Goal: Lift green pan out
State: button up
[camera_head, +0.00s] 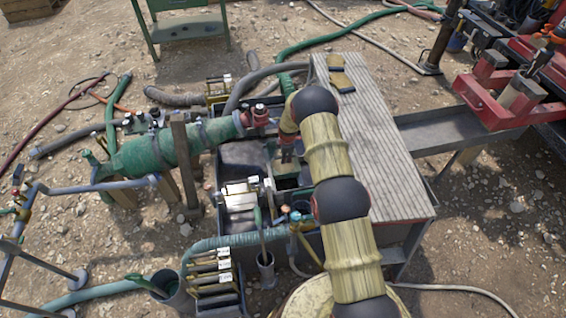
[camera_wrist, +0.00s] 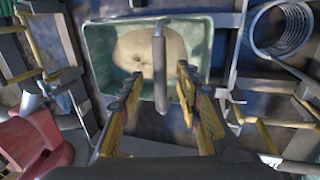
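The green pan (camera_wrist: 101,62) sits in the middle of the wrist view, inside the dark tank, with a tan rounded mass (camera_wrist: 138,52) in it. A grey bar-like handle (camera_wrist: 159,66) runs over the pan. My gripper (camera_wrist: 157,82) is open, its yellow fingers spread to either side of the lower end of the bar; neither clearly touches it. In the head view my gripper (camera_head: 287,151) points down over the tank, and part of the green pan (camera_head: 288,183) shows below it. My arm hides the pan's right side there.
A slatted wooden tabletop (camera_head: 375,130) lies right of my arm. A coiled hose (camera_wrist: 283,28) and yellow-edged frames (camera_wrist: 275,123) crowd the wrist view's right side.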

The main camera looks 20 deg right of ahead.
jog(key=shift+c, duration=0.7)
jog(key=c, duration=0.7)
grip_shut()
jog(key=shift+w+r, duration=0.1)
jog(key=shift+r, duration=0.05)
